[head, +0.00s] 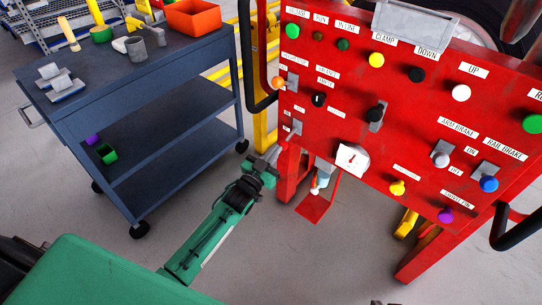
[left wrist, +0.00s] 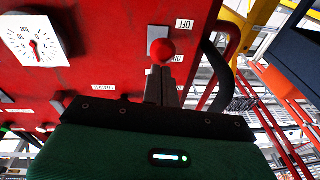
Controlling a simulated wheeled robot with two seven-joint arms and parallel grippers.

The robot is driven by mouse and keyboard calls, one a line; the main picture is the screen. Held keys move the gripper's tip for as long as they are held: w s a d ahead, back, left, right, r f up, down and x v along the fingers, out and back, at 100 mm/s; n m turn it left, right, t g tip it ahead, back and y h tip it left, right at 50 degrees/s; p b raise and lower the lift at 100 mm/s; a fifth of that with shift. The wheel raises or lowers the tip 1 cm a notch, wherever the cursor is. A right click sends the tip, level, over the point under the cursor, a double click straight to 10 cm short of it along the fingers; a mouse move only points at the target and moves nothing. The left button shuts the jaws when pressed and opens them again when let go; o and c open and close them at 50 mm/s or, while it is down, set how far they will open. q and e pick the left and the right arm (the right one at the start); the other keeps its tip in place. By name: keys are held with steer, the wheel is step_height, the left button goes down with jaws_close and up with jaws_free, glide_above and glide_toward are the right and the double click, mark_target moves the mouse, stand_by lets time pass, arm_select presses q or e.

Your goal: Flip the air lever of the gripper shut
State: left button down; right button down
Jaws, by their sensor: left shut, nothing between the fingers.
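The red panel (head: 330,100) stands at the right in the head view. In the left wrist view a lever with a red ball knob (left wrist: 162,51) sits on a small grey plate (left wrist: 158,34) on the panel, beside a label reading OFF (left wrist: 184,24). In the head view a small plate (head: 296,127) shows at the panel's lower left edge; its knob is hard to make out. My left gripper (head: 287,145) is shut and empty, with its fingertips close below the knob in the left wrist view (left wrist: 163,80). Contact cannot be told. My right gripper is out of view.
A white dial (head: 352,160) is right of my left gripper. Another lever with an orange knob (head: 278,83) sits above on the panel edge, near a black curved handle (head: 248,80). A blue cart (head: 140,75) with tools stands at the left. Open floor lies between.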

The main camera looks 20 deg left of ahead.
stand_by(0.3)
arm_select(q)
steer(key=shift+w+d+f, duration=0.1)
steer(key=shift+w+f, duration=0.15)
steer(key=shift+f, duration=0.8)
steer(key=shift+r, duration=0.1)
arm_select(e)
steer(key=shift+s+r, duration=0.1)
